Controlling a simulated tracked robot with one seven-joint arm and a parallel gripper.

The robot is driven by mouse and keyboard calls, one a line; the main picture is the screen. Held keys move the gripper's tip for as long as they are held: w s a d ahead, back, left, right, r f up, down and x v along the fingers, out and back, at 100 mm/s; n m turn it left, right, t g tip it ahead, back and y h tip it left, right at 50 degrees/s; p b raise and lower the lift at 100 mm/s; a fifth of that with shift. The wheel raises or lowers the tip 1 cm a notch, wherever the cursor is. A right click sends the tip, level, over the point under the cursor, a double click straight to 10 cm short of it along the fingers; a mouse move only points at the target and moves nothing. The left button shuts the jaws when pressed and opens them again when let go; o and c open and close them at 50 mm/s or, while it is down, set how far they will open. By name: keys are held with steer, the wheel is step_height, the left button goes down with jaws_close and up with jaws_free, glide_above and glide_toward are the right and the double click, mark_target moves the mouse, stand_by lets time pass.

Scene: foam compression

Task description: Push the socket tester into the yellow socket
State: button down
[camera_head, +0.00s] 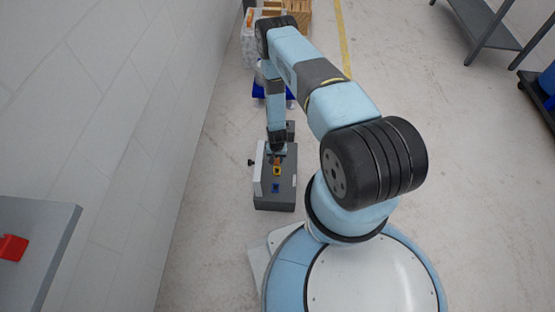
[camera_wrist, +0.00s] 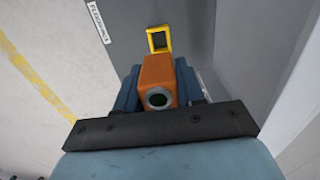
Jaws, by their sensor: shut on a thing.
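My gripper (camera_head: 277,153) is shut on an orange socket tester (camera_wrist: 158,72), which has a dark round end with a pale ring facing the wrist camera. The blue fingers (camera_wrist: 185,84) sit on both sides of it. The yellow socket (camera_wrist: 159,39) is a square frame on a dark grey panel, just beyond the tester in the wrist view. In the head view the yellow socket (camera_head: 277,171) is on top of a grey box, right by my gripper. The tester's far end is hidden, so I cannot tell whether it touches the socket.
A blue socket (camera_head: 275,188) sits on the same grey box (camera_head: 274,204), nearer the camera. A light upright plate (camera_head: 258,178) runs along the box's left side. A wall stands to the left. A grey table with a red object (camera_head: 12,247) is at lower left.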

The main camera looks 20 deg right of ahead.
steer(key=shift+s+f, duration=0.1)
steer(key=shift+f, duration=3.1)
steer(key=shift+f, duration=1.05)
steer(key=c, duration=0.6)
jaws_free()
steer(key=shift+r, duration=0.25)
steer(key=shift+r, duration=2.75)
steer(key=shift+r, duration=0.1)
step_height(320, 180, up, 14)
steer(key=shift+f, duration=0.25)
